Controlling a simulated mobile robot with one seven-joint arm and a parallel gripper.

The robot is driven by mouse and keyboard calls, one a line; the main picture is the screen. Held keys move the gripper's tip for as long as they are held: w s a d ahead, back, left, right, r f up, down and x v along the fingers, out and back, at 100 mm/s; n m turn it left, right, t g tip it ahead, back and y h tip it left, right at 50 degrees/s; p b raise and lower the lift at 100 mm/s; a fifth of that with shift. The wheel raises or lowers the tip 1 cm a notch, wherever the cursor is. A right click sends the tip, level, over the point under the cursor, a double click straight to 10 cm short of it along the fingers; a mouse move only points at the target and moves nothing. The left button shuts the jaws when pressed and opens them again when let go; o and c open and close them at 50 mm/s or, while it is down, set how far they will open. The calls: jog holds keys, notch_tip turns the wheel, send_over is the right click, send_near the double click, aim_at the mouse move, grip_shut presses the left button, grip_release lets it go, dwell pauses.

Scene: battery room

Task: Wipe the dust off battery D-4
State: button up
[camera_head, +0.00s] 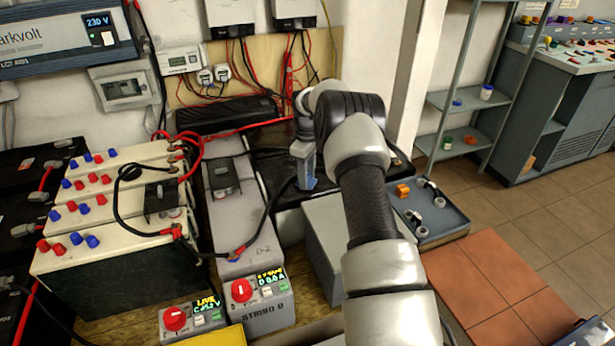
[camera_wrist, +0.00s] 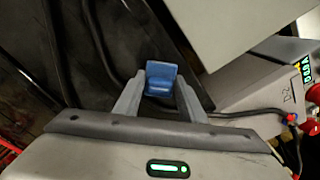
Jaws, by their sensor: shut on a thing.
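My gripper (camera_head: 305,180) points down over a black-topped battery (camera_head: 283,200) behind the grey boxes. It is shut on a small blue block (camera_wrist: 162,78), perhaps a wiping pad, which shows between both fingers in the wrist view. In the head view only a bit of the blue block (camera_head: 309,183) shows below the gripper. I cannot tell whether it touches the surface below. No D-4 label is readable, so I cannot tell whether the black-topped battery is D-4. A grey unit marked what looks like D-2 (camera_head: 245,255) stands nearer. Dust cannot be made out.
Cream-topped batteries (camera_head: 100,245) with red and blue caps stand at left. Black and red cables cross the tops, one close beside my gripper. A tall grey box (camera_head: 322,240) stands just in front of my gripper.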

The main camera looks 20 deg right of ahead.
jog(key=shift+r+p, duration=1.45)
jog(key=shift+r, duration=1.35)
jog(key=shift+r, duration=0.1)
jog(key=shift+r+p, duration=1.1)
jog(key=shift+r, duration=0.35)
